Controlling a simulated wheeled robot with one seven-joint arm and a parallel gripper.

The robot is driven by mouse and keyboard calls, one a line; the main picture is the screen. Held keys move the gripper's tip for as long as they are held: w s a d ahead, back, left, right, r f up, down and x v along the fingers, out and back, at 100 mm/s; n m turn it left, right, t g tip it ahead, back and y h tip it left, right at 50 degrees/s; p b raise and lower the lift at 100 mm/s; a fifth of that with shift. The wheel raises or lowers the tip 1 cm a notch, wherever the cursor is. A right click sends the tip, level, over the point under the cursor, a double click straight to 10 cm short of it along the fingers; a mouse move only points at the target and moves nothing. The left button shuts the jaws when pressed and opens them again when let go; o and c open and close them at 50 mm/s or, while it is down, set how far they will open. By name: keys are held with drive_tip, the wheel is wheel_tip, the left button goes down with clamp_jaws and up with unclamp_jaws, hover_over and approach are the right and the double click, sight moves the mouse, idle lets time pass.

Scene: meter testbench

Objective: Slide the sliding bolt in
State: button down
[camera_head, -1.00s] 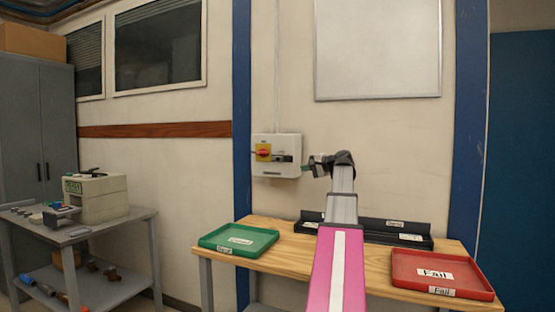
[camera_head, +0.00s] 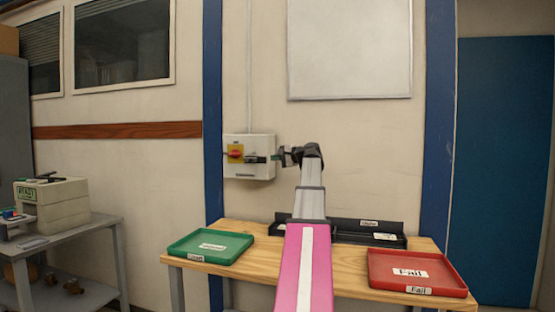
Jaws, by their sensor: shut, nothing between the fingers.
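A pale switch box (camera_head: 250,172) is fixed to the wall above the bench, left of my arm. It carries a red rotary handle on a yellow plate (camera_head: 235,154). The sliding bolt (camera_head: 256,159) looks like the small dark-and-grey piece right of the handle; its exact position is too small to tell. My gripper (camera_head: 277,157) is shut and empty, pointing left at the box's right edge, level with the bolt. I cannot tell whether its tips touch the bolt.
The wooden bench (camera_head: 330,262) below holds a green tray (camera_head: 211,247), a red Fail tray (camera_head: 417,272) and a black rack (camera_head: 345,232). A grey side table (camera_head: 70,240) with a tester (camera_head: 52,205) stands left. The wall around the box is clear.

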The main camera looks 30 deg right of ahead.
sight(250, 159)
drive_tip(key=x, duration=1)
drive_tip(key=shift+a, duration=0.1)
drive_tip(key=shift+w+a, duration=1.25)
drive_tip(key=shift+w, duration=0.3)
drive_tip(key=shift+s+d+r, duration=0.1)
drive_tip(key=shift+s, duration=0.4)
drive_tip(key=v, duration=1.3)
drive_tip(key=shift+d, duration=0.25)
